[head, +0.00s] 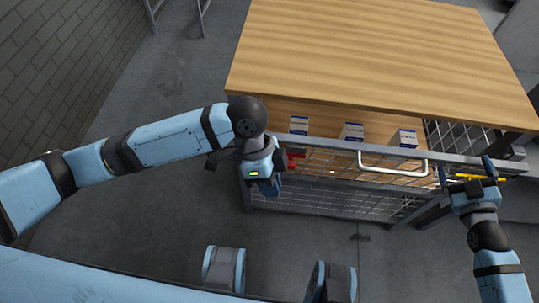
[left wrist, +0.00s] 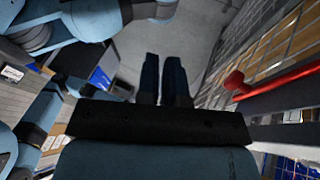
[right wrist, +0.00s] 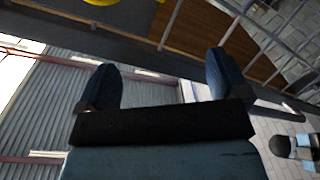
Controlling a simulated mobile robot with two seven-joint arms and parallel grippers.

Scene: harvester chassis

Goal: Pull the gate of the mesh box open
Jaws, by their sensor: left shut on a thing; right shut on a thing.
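The mesh box (head: 385,50) has a wooden top and a grey wire-mesh gate (head: 330,197) across its front. A white bar handle (head: 393,173) is on the gate. A red latch (head: 294,160) is at the gate's left end and shows right of the fingers in the left wrist view (left wrist: 235,82). A yellow lever (head: 482,178) is at the right end. My left gripper (head: 272,187) is beside the red latch, its fingers close together; what they hold is hidden. My right gripper (head: 464,172) is at the grey rail near the yellow lever, its fingers wide apart across the rail.
Several white-and-blue cartons (head: 352,132) stand inside the box behind the gate. A brick wall (head: 65,60) is at the left. The grey floor (head: 165,240) in front of the box is open, apart from my own base and arms.

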